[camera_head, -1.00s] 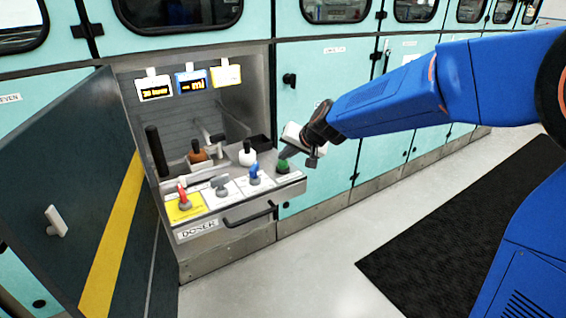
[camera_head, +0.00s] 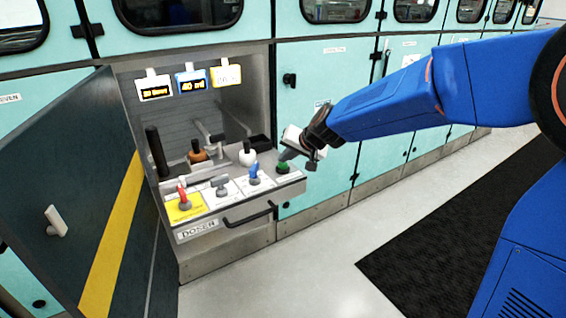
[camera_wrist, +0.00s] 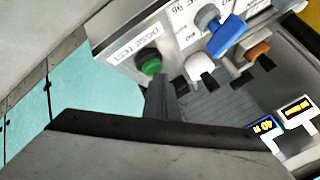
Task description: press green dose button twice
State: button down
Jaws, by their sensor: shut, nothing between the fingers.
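The green dose button (camera_head: 283,169) is at the right end of the dosing panel. In the wrist view the green button (camera_wrist: 152,67) sits on a dark base beside a label reading "DOSE TEST". My gripper (camera_head: 284,157) is shut and empty, with its tips just above the button and over its upper part. In the wrist view the shut fingers (camera_wrist: 158,98) point toward the button, very close to it. I cannot tell whether they touch it.
A blue switch (camera_head: 254,175), a grey lever (camera_head: 220,187) and a red switch (camera_head: 183,193) stand left of the button. Displays (camera_head: 191,84) hang above; the blue-framed one reads "40 ml". An open dark door (camera_head: 75,190) is at the left.

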aim_at(285, 165)
jog(key=shift+r, duration=1)
jog(key=shift+r, duration=2.5)
dwell(0.9)
jog(key=shift+s+a+r+m+t+h, duration=0.1)
jog(key=shift+r+m+t+h, duration=0.25)
jog(key=shift+r+m+h, duration=0.5)
jog(key=shift+w+a+r+m+t+h, duration=0.15)
jog(key=shift+r+m+t+h, duration=0.35)
jog(key=shift+m, duration=0.65)
jog(key=shift+s+a+r+m+t+h, duration=0.15)
jog(key=shift+r+m+h, duration=0.4)
jog(key=shift+m+h, duration=0.4)
jog(key=shift+d, duration=0.1)
